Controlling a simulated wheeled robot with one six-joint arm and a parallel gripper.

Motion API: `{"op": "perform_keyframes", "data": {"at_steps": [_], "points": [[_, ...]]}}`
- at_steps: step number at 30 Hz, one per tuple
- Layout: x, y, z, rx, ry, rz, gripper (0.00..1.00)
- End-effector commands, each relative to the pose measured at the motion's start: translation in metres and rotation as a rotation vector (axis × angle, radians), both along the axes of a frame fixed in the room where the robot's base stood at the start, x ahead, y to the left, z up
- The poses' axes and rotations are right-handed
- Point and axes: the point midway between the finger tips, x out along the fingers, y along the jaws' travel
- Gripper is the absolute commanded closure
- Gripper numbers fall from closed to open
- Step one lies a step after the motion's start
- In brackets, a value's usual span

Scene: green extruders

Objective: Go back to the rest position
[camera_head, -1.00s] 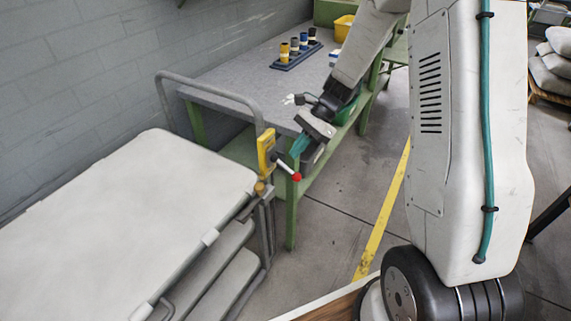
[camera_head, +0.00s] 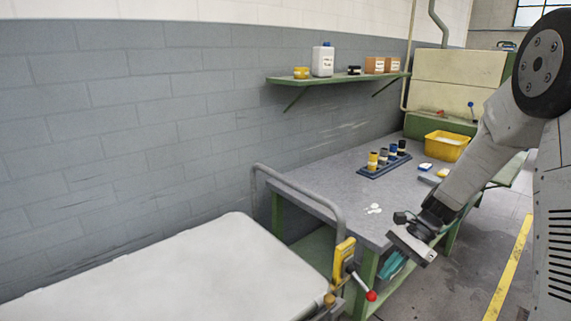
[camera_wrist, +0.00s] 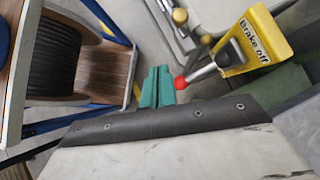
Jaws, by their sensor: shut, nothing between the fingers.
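My gripper (camera_head: 392,266) has teal fingers, shut and empty, pointing down by the near corner of the workbench. In the wrist view the shut fingers (camera_wrist: 157,88) point away from me. The brake lever's red knob (camera_head: 371,296) is just left of and below the fingers in the head view. In the wrist view the red knob (camera_wrist: 181,83) appears right beside the fingertips; I cannot tell whether they touch. The yellow "Brake off" plate (camera_wrist: 254,39) is to its right. The same yellow plate (camera_head: 342,262) stands at the cart's handle end.
The pale-topped cart (camera_head: 190,270) fills the lower left. The grey workbench (camera_head: 320,185) holds a rack of bottles (camera_head: 383,167) and a yellow bin (camera_head: 447,145). A wall shelf (camera_head: 340,78) is above. A cable spool (camera_wrist: 65,55) shows left in the wrist view.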

Motion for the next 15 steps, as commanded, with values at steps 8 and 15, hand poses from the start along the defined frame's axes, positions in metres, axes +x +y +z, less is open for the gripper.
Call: {"op": "perform_keyframes", "data": {"at_steps": [8,15], "points": [[-0.072,0.007,0.059,-0.082,-0.153,0.383,1.00],[-0.137,0.014,0.114,-0.190,-0.299,0.706,1.00]]}}
